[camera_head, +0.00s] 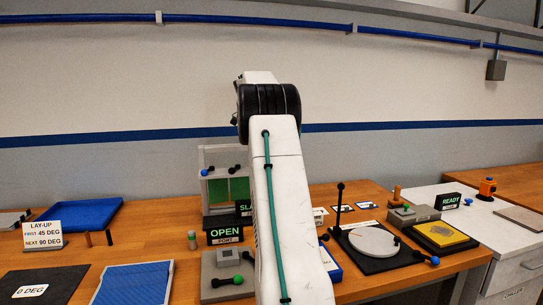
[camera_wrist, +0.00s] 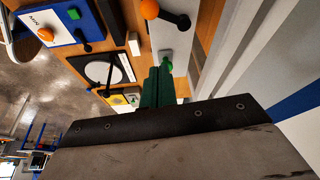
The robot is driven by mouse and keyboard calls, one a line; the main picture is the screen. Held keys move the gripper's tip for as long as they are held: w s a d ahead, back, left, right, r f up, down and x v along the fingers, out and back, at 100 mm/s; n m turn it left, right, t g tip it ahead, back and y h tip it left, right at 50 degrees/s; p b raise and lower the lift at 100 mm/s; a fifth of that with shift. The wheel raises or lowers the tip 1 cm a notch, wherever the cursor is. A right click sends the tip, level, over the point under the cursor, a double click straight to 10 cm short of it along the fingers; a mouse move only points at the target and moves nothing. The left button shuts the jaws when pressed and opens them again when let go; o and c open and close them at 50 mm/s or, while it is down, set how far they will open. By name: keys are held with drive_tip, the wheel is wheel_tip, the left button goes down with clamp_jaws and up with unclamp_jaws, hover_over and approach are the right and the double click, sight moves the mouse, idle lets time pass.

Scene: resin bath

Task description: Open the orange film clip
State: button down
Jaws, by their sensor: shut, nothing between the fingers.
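No part is clearly readable as the orange film clip. In the wrist view, an orange ball (camera_wrist: 149,9) sits on the end of a black lever at the top edge, beside a grey plate (camera_wrist: 172,42). Another orange knob (camera_wrist: 45,34) sits on a blue-edged white panel at the upper left. My gripper (camera_wrist: 158,82) shows as dark green fingers in the wrist view, shut and empty, with a green knob beyond the tips. In the head view it is hidden behind my arm.
A blue tray (camera_head: 80,216) and a blue ribbed mat (camera_head: 133,284) lie on the left of the wooden bench. A black board with a pale disc (camera_head: 374,242) and an upright black rod (camera_head: 340,205) stand right of my arm. An OPEN sign (camera_head: 224,233) stands left of it.

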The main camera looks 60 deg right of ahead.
drive_tip(key=v, duration=0.2)
drive_tip(key=shift+w+a+r, duration=0.15)
drive_tip(key=shift+a+r, duration=0.05)
drive_tip(key=shift+r, duration=0.15)
idle(0.5)
